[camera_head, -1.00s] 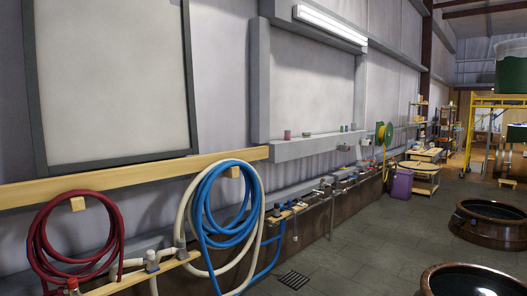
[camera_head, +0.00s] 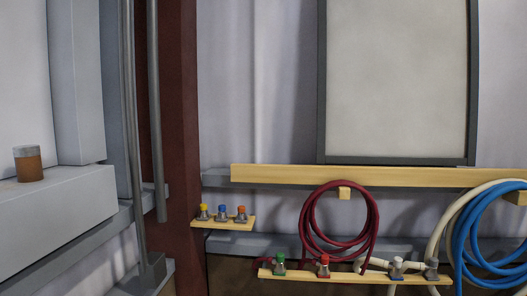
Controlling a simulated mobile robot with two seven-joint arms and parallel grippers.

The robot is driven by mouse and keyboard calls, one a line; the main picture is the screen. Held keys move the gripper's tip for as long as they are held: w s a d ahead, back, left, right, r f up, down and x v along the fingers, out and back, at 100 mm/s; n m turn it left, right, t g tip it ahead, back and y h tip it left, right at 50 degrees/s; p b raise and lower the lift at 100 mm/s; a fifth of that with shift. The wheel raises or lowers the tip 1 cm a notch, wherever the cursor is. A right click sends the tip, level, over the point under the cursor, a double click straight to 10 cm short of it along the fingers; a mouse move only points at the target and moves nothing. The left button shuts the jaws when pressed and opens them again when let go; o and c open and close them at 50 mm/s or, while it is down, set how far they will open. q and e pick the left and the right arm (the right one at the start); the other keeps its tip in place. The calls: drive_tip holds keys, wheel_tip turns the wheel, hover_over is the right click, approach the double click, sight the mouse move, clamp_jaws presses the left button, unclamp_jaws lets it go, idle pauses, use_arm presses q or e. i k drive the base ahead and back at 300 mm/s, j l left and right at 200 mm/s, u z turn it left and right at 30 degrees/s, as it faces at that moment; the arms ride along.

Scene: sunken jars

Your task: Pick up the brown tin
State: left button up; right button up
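A brown tin (camera_head: 28,165) with a grey upper band stands upright at the far left of the head view. It rests on a white-grey ledge (camera_head: 60,215) below a pale panel. Neither of my grippers is in view, and nothing touches the tin.
Grey vertical pipes (camera_head: 133,130) and a dark red column (camera_head: 178,130) stand right of the ledge. A small wooden shelf (camera_head: 222,225) holds valves with coloured caps. A red hose (camera_head: 370,215) and a blue hose (camera_head: 462,245) hang coiled at the right.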

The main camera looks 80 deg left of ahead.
sight(27, 159)
drive_tip(key=u, duration=4)
